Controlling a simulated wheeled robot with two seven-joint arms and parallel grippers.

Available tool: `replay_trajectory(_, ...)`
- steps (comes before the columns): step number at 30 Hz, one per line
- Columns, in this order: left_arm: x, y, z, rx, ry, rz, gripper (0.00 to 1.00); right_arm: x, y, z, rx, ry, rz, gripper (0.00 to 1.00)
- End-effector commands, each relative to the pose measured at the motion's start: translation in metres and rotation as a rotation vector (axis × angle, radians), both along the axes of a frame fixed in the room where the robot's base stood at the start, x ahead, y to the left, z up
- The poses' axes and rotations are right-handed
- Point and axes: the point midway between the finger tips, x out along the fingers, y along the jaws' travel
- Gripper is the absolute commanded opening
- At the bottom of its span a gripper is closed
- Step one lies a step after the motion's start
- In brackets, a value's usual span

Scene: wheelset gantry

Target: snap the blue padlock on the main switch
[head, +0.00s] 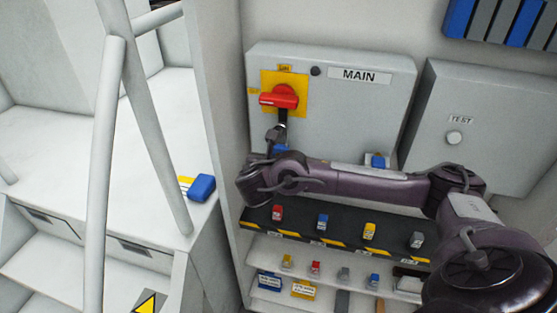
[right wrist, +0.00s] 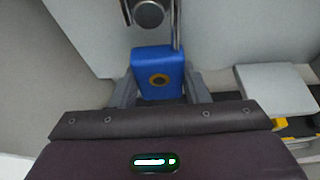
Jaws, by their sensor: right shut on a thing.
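The main switch (head: 282,97) is a red rotary handle on a yellow plate on the grey box labelled MAIN; its handle lies roughly level. The blue padlock (right wrist: 158,68) is between the fingers of my right gripper (right wrist: 158,88), which is shut on it. In the head view the blue padlock (head: 281,148) shows partly, just below the switch, with the gripper and wrist covering much of it. In the right wrist view one shackle leg rises from its right side, and a round grey part sits beside it. Whether the shackle is closed cannot be told. My left gripper is not in view.
Below my right arm, a black shelf (head: 258,222) with yellow stripes holds several small padlocks, with more items on lower shelves. A blue and yellow item (head: 201,187) lies on the white surface at left, behind pale rails (head: 108,150).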

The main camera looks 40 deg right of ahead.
Motion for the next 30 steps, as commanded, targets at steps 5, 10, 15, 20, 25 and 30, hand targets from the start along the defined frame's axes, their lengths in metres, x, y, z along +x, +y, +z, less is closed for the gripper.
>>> replay_trajectory(5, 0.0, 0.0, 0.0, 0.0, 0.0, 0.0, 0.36, 0.001, -0.001, 0.001, 0.0, -0.001, 0.0, 0.53)
replay_trajectory(10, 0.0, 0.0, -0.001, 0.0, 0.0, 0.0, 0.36, 0.001, -0.001, 0.0, 0.001, -0.001, 0.0, 0.67)
replay_trajectory(15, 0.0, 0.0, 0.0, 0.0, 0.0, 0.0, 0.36, 0.001, -0.001, 0.0, 0.0, 0.0, 0.0, 0.67)
replay_trajectory(20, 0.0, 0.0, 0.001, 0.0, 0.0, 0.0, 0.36, -0.005, 0.007, 0.004, 0.003, 0.0, 0.002, 0.67)
replay_trajectory(25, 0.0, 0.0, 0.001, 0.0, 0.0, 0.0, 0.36, -0.022, 0.028, 0.014, 0.005, -0.001, 0.004, 0.67)
replay_trajectory(30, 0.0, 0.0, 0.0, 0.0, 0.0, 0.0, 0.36, -0.038, 0.046, 0.024, 0.004, -0.001, 0.003, 0.67)
